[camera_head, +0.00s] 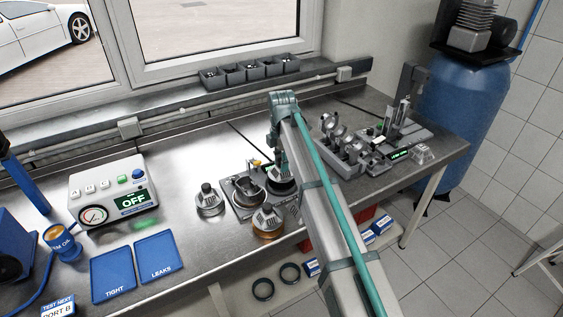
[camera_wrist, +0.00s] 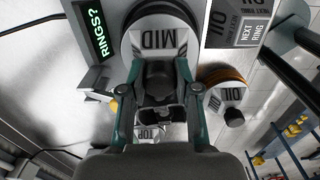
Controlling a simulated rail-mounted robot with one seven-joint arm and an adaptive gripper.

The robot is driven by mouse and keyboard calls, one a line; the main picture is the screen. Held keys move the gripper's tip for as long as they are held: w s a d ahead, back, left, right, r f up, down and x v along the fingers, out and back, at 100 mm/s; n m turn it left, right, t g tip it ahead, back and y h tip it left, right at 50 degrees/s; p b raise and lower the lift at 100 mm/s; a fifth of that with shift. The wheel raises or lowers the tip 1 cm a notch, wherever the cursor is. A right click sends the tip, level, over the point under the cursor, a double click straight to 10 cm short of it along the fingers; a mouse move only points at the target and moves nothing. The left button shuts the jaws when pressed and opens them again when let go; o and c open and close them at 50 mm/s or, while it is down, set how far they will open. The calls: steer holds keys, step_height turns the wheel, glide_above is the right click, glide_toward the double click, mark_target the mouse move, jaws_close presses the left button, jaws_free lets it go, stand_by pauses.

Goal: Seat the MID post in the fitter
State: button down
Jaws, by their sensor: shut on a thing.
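In the wrist view, the MID post, a pale disc with a MID label (camera_wrist: 163,42) and a dark knob on top, lies at the jaws. My gripper (camera_wrist: 165,88) is shut on the knob, one finger on each side. A grey unit with a lit RINGS? display (camera_wrist: 93,32) and a NEXT RING label (camera_wrist: 252,30) surrounds the disc; it looks like the fitter. The disc hides what is under it, so I cannot tell whether it is seated or only above. In the head view, my gripper (camera_head: 282,165) is over a dark round base beside the dark square plate (camera_head: 243,210).
The OIL post (camera_wrist: 228,97), with an orange ring, stands close to the right in the wrist view. A partly hidden TOP label (camera_wrist: 147,131) lies below my jaws. In the head view, another post (camera_head: 208,201) stands left, and a piston rack (camera_head: 340,150) right.

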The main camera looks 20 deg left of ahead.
steer(key=shift+f, duration=0.6)
stand_by(0.6)
stand_by(0.3)
steer(key=shift+c, duration=1.8)
jaws_free()
steer(key=shift+r, duration=0.1)
steer(key=shift+r+p, duration=1.8)
steer(key=shift+r, duration=1.25)
